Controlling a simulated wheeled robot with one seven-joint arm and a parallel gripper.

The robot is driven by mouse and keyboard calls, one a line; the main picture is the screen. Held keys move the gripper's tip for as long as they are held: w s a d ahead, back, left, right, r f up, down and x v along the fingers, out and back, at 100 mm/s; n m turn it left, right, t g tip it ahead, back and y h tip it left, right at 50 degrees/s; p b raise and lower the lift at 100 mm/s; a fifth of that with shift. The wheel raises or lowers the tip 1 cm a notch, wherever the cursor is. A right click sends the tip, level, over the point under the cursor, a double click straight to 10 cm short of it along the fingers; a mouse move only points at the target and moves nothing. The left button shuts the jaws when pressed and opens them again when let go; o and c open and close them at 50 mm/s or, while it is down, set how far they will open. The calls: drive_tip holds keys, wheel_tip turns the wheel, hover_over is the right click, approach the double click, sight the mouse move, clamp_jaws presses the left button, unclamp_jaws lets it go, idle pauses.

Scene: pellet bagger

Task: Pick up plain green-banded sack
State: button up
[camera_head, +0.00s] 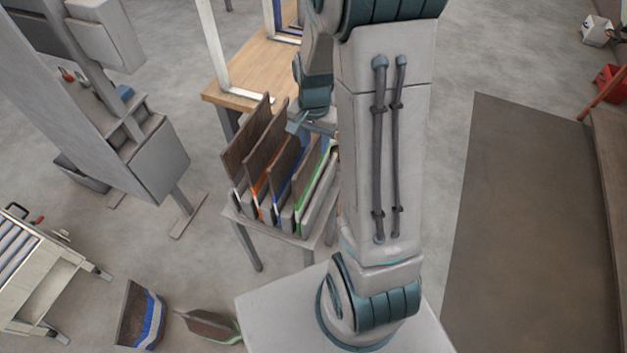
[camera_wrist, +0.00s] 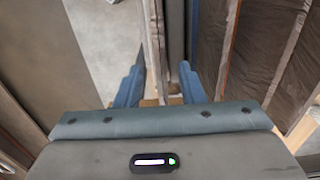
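A rack (camera_head: 285,238) on legs holds several upright sacks in a row. At its right end stands a pale sack with a green band (camera_head: 318,180), partly hidden by my arm. My gripper (camera_head: 300,125) is above the rack, near its back right, partly hidden by my arm. In the wrist view my gripper (camera_wrist: 161,90) is open, with its two blue fingers apart. A narrow pale upright edge (camera_wrist: 154,45) and a dark grey strip show between the fingers; I cannot tell whether either belongs to the green-banded sack. No grip is visible.
Brown sacks with orange (camera_head: 262,186) and blue (camera_head: 284,188) bands stand left of it. A blue-banded sack (camera_head: 150,318) and a green-banded sack (camera_head: 210,323) lie on the floor. A wooden table (camera_head: 255,65) stands behind. A grey machine (camera_head: 155,160) stands left.

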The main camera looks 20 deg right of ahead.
sight(314, 176)
drive_tip(key=shift+w+f, duration=0.1)
drive_tip(key=shift+f, duration=1.55)
clamp_jaws()
drive_tip(key=shift+r, duration=0.1)
